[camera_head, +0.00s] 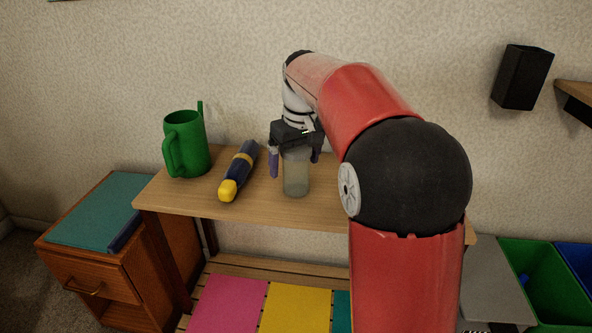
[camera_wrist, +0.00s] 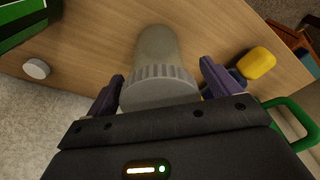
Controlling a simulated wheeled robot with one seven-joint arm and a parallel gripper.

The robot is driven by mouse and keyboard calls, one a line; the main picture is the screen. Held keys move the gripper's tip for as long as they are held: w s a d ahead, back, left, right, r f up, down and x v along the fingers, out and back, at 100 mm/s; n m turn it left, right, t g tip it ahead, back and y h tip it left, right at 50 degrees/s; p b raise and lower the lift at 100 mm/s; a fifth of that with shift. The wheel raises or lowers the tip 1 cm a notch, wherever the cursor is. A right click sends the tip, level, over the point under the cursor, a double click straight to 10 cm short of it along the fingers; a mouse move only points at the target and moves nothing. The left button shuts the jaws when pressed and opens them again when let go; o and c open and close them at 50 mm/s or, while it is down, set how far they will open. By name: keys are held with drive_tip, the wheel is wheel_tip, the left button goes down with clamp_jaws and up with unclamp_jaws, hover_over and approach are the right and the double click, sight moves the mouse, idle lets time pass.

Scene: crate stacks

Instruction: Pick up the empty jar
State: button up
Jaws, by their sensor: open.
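The empty jar (camera_head: 296,174) is a cloudy, see-through jar standing upright on the wooden table near its front edge. It also shows in the wrist view (camera_wrist: 157,50), with its ribbed grey lid (camera_wrist: 158,87) toward me. My gripper (camera_head: 294,164) is above the jar, pointing down, with its purple fingers on either side of the jar's upper part. In the wrist view my gripper (camera_wrist: 160,90) is open, with the lid between the fingers. A gap shows by the right finger; whether the left finger touches the lid I cannot tell.
A blue and yellow flashlight-like object (camera_head: 239,170) lies left of the jar, and a green watering can (camera_head: 186,145) stands farther left. In the wrist view a small white round object (camera_wrist: 37,69) and a dark green object (camera_wrist: 22,22) are at the left.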

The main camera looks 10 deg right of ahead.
drive_tip(key=c, duration=1.2)
drive_tip(key=shift+r, duration=0.1)
